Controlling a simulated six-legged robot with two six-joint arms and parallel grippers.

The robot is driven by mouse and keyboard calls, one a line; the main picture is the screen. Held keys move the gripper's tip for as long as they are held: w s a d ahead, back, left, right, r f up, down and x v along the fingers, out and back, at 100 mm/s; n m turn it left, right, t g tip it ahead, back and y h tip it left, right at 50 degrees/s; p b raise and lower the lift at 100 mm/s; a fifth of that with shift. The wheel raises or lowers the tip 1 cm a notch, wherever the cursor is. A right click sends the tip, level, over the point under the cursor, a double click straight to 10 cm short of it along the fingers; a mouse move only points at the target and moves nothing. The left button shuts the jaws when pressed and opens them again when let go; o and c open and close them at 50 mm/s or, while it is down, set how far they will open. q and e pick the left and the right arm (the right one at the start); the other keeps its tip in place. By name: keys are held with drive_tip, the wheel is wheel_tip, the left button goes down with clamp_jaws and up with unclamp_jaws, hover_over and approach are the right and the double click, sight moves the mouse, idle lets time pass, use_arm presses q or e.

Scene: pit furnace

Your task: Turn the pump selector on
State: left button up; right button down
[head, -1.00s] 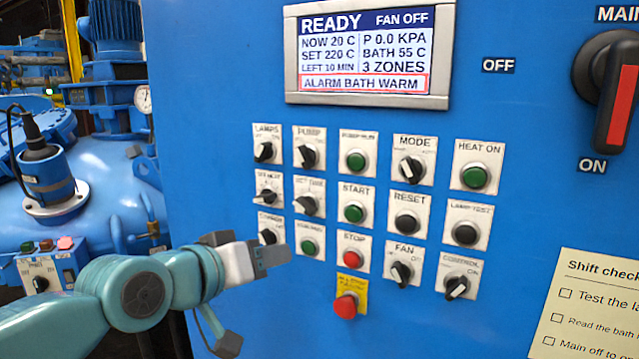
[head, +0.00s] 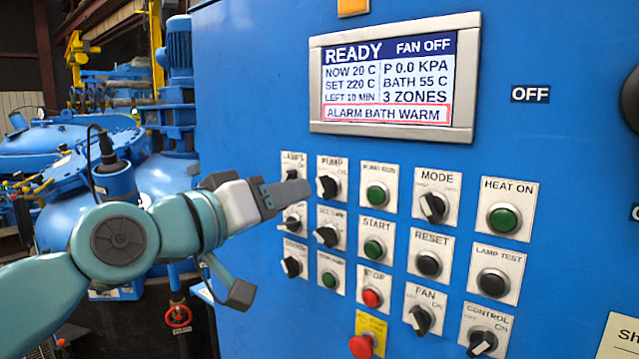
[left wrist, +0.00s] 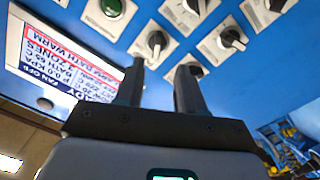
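The pump selector (head: 327,187) is a black knob on a white plate marked PUMP, in the top row of the blue panel. Its white mark appears to point up and left, towards the OFF side. My left gripper (head: 290,194) is in front of the top-row left end, overlapping the lamps selector plate and just left of the pump selector in the head view. In the left wrist view the two fingers (left wrist: 159,85) are apart with nothing between them. The pump selector (left wrist: 155,42) shows just beyond the fingertips, apparently untouched. My right gripper is out of view.
The pump run button (head: 376,195) is right of the pump selector. Another selector (head: 327,235) sits directly below it, and the lamps selector (head: 293,202) is partly hidden by my gripper. The display (head: 390,85) above reads READY, FAN OFF, ALARM BATH WARM.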

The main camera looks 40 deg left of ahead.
sight(320, 187)
use_arm(q)
drive_tip(key=w, duration=0.6)
drive_tip(key=shift+w+d+p, duration=0.35)
drive_tip(key=shift+w+p, duration=0.05)
drive_tip(key=shift+s+d+r, duration=0.15)
drive_tip(key=shift+s, duration=0.1)
drive_tip(key=shift+w, duration=0.15)
drive_tip(key=shift+c, duration=0.9)
drive_tip(key=shift+w, duration=0.15)
drive_tip(key=c, duration=0.5)
clamp_jaws()
